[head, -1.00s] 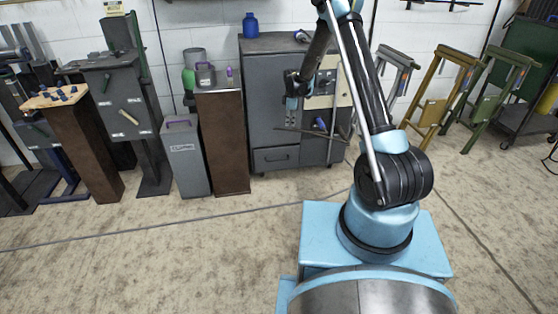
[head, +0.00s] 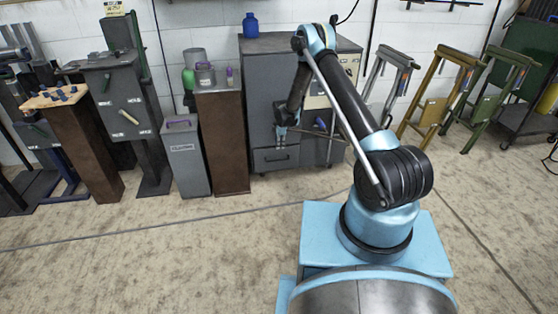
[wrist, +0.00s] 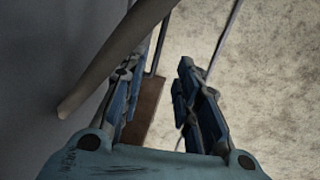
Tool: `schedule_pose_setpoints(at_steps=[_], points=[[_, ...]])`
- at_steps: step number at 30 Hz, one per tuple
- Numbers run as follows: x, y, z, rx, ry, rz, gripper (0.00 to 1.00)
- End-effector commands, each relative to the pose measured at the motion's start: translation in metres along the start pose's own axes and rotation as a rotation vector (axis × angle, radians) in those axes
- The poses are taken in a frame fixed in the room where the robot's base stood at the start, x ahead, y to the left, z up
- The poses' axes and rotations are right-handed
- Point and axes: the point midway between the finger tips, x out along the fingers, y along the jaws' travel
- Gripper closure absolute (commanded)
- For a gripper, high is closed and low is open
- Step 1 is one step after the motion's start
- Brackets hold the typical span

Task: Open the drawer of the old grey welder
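The old grey welder (head: 262,95) is the grey cabinet against the back wall. Its drawer (head: 275,160) is low on the front at left and looks closed. My gripper (head: 281,143) points down in front of the welder, just above or over the drawer's top edge. In the wrist view my gripper (wrist: 160,100) is open, with a clear gap between its blue fingers. A pale bar (wrist: 115,58), possibly the drawer's handle, slants close by the left finger; I cannot tell whether they touch. The drawer's handle is too small to make out in the head view.
A brown pedestal (head: 225,145) and a grey canister (head: 186,160) stand left of the welder. A blue bottle (head: 251,26) sits on top of it. Metal stands (head: 440,85) are to the right. The floor in front (head: 190,250) is clear.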

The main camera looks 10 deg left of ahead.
Motion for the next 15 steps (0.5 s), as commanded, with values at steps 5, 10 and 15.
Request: schedule_pose_setpoints(at_steps=[5, 10, 15], points=[[0.027, 0.000, 0.000, 0.000, 0.000, 0.000, 0.70], [0.051, 0.000, 0.000, 0.000, 0.000, 0.000, 0.70], [0.074, 0.000, 0.000, 0.001, 0.000, 0.000, 0.70]])
